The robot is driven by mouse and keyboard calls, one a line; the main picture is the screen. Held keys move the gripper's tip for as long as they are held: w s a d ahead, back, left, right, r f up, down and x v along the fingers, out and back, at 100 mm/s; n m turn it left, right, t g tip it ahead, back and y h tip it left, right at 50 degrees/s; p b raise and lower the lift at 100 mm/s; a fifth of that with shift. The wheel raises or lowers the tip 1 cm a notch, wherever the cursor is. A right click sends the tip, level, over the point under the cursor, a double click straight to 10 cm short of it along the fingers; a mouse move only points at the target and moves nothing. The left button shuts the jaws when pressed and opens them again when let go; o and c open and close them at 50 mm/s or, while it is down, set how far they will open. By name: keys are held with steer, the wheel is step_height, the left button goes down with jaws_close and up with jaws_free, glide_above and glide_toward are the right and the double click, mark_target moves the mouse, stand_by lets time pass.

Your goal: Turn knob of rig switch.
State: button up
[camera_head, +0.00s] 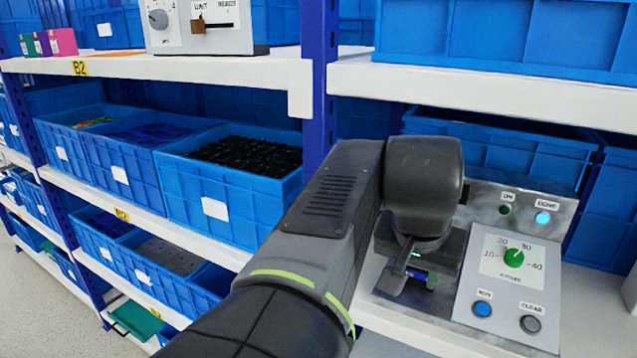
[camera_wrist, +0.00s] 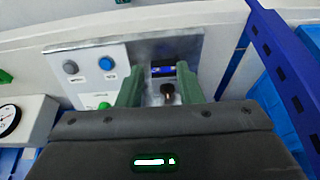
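The rig (camera_head: 463,300) is a grey metal panel standing on the white shelf at the right. Its green knob (camera_head: 514,257) sits on a white plate with a numbered dial; the knob also shows, partly cut off, in the wrist view (camera_wrist: 103,105). My gripper (camera_wrist: 160,88) is over the rig's other section, beside the white plate. Its two green fingers are apart. A small dark reddish-brown part (camera_wrist: 168,93) shows between them, below a small blue part (camera_wrist: 163,71). I cannot see the fingers touching it. In the head view my wrist hides most of this section.
The rig also has a blue button (camera_head: 482,309), a grey CLEAR button (camera_head: 530,324), a dark ON lamp (camera_head: 505,209) and a lit cyan DONE lamp (camera_head: 543,218). Blue bins (camera_head: 230,175) fill the shelves. A blue upright post (camera_head: 319,75) stands left of my wrist. A round gauge (camera_wrist: 8,119) is nearby.

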steer(key=w+d+f+p, duration=0.1)
steer(key=w+d, duration=0.1)
steer(key=w, duration=0.2)
steer(key=w+d+f+p, duration=0.1)
steer(key=w+d, duration=0.1)
steer(key=w, duration=0.2)
steer(key=w+d+f+p, duration=0.1)
steer(key=w+d, duration=0.1)
steer(key=w, duration=0.2)
steer(key=shift+d+f, duration=0.2)
steer(key=shift+d, duration=0.1)
steer(key=shift+w+d+f, duration=0.1)
steer(key=shift+w+f, duration=0.05)
steer(key=shift+f, duration=0.5)
jaws_close()
